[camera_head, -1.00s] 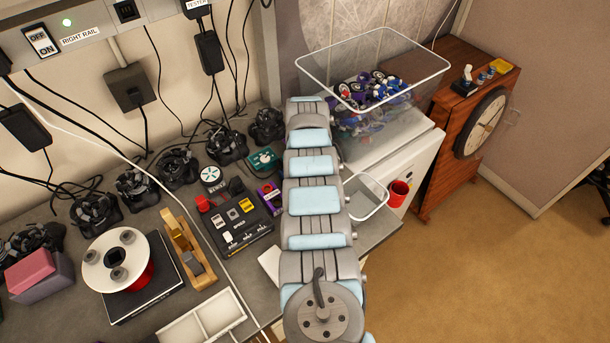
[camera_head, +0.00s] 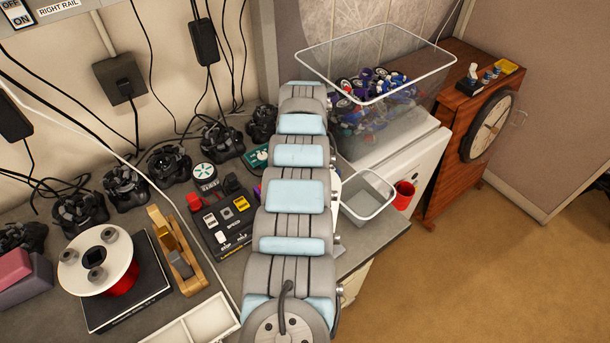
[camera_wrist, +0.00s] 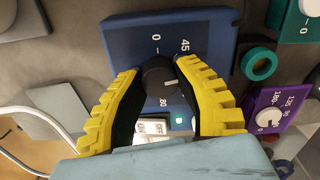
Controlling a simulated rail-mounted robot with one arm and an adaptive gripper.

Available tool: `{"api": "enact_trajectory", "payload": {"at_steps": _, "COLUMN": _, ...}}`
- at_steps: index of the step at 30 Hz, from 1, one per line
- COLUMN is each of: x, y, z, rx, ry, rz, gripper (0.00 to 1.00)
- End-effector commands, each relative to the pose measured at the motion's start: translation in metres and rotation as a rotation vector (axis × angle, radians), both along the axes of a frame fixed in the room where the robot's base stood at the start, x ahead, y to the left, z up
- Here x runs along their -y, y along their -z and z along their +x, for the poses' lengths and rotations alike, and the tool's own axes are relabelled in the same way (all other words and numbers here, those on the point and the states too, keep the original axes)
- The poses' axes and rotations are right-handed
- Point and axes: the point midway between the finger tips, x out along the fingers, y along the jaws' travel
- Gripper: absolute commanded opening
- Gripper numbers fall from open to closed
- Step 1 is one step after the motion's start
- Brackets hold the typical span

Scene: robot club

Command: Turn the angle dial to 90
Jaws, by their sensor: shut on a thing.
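In the wrist view, a blue panel (camera_wrist: 205,35) carries a dark round knob (camera_wrist: 160,82) with white marks 0, 45 and one that looks like 80 or 90. The knob's exact pointing is not clear. The yellow ribbed fingers of my gripper (camera_wrist: 161,72) stand on either side of the knob, with their tips closed on it. In the head view, my arm hides the gripper and the blue panel.

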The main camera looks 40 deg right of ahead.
Motion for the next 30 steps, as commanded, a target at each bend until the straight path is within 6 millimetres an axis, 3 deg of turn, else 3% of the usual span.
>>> {"api": "enact_trajectory", "payload": {"at_steps": 12, "x": -0.0003, "y": 0.0020, "z": 0.0007, "rx": 0.001, "ry": 0.159, "rz": -0.001, "gripper": 0.00}}
{"api": "enact_trajectory", "payload": {"at_steps": 27, "x": -0.0004, "y": 0.0012, "z": 0.0006, "rx": 0.001, "ry": 0.173, "rz": 0.000, "gripper": 0.00}}
{"api": "enact_trajectory", "payload": {"at_steps": 28, "x": -0.0004, "y": 0.0012, "z": 0.0006, "rx": 0.001, "ry": 0.173, "rz": 0.000, "gripper": 0.41}}
{"api": "enact_trajectory", "payload": {"at_steps": 30, "x": -0.0003, "y": 0.0011, "z": 0.0005, "rx": 0.001, "ry": 0.173, "rz": 0.000, "gripper": 0.61}}
